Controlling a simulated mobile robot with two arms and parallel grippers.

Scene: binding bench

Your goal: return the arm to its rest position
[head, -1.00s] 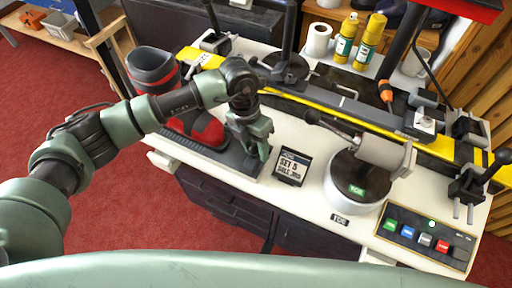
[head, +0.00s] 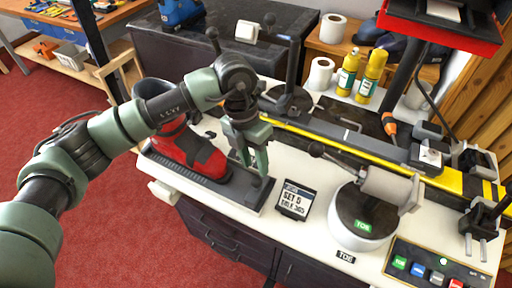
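My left arm comes in from the left, and its green-grey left gripper (head: 254,167) points down above the bench, just right of a red and black boot (head: 190,150). Its two fingers are apart, with nothing seen between them. The fingertips are over the right part of the dark base plate (head: 250,195) under the boot. I cannot tell how high above it they are. The arm crosses in front of the boot and hides part of it. My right gripper is not in view.
A black and yellow rail (head: 340,145) and upright levers lie behind. Red floor (head: 120,235) is clear at front left.

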